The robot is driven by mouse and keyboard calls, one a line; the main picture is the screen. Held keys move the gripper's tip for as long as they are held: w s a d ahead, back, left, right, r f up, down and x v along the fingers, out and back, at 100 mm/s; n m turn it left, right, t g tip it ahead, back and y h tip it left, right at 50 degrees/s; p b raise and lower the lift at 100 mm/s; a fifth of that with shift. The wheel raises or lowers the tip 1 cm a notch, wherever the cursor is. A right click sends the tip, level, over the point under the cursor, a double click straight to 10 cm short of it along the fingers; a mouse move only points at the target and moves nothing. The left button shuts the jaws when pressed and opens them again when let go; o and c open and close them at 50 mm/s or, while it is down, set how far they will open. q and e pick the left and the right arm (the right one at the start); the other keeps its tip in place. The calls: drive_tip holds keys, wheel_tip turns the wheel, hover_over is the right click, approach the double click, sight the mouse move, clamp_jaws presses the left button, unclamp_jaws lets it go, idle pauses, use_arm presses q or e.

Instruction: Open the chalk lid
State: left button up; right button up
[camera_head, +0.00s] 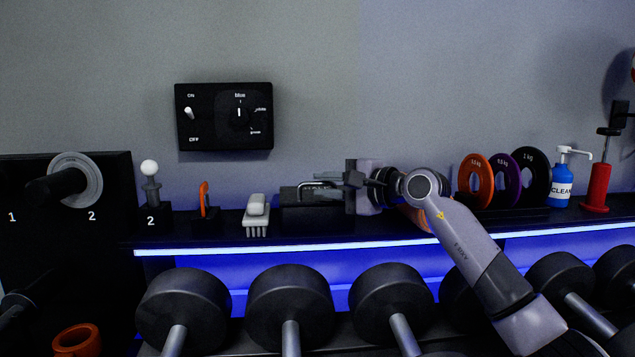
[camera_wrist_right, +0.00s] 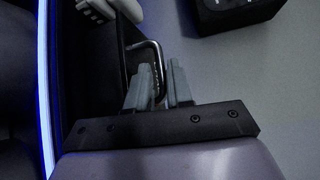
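The chalk box is a low black box with a black lid (camera_head: 291,195) on the shelf, right of the grey brush. A metal loop handle (camera_head: 304,184) stands on the lid, which looks down. The lid (camera_wrist_right: 96,70) and handle (camera_wrist_right: 146,43) also show in the right wrist view. My right gripper (camera_head: 328,181) reaches in from the right at the handle. In the right wrist view its two fingers (camera_wrist_right: 160,82) are a little apart, with the handle's near part in line with the gap. Whether they touch it cannot be told. My left gripper is not in view.
A grey brush (camera_head: 256,211) and an orange clip-like item (camera_head: 204,199) stand left of the box. A black switch panel (camera_head: 224,116) hangs above. Weight plates (camera_head: 475,181) and a blue bottle (camera_head: 560,186) stand right. Dumbbells (camera_head: 290,305) fill the rack below.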

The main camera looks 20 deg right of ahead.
drive_tip(key=shift+w+a, duration=0.1)
drive_tip(key=shift+w, duration=0.1)
drive_tip(key=shift+s, duration=0.1)
clamp_jaws()
idle(1.2)
